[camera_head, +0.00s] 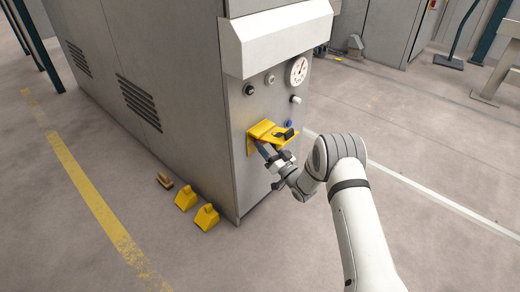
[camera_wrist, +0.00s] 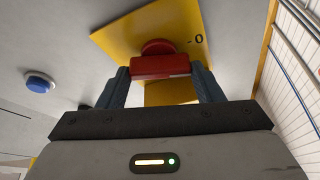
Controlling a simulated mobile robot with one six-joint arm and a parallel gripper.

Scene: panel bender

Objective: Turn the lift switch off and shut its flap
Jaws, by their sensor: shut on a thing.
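The lift switch is a red handle (camera_wrist: 160,66) on a yellow plate (camera_wrist: 125,38) in the wrist view. A black dash and "0" are marked on the plate, right of and above the handle's right end. My gripper (camera_wrist: 161,72) is shut on the handle, one finger at each end of it. In the head view, the yellow flap (camera_head: 285,141) stands open, sticking out from the cabinet front. My gripper (camera_head: 266,151) is under it, and the flap hides the handle there. A yellow edge at the right of the wrist view may be the flap.
A blue button (camera_wrist: 40,82) is on the panel left of the switch in the wrist view. A gauge (camera_head: 298,70) and knobs are above the flap. Two yellow wedges (camera_head: 207,217) and a brush-like object (camera_head: 164,181) lie on the floor.

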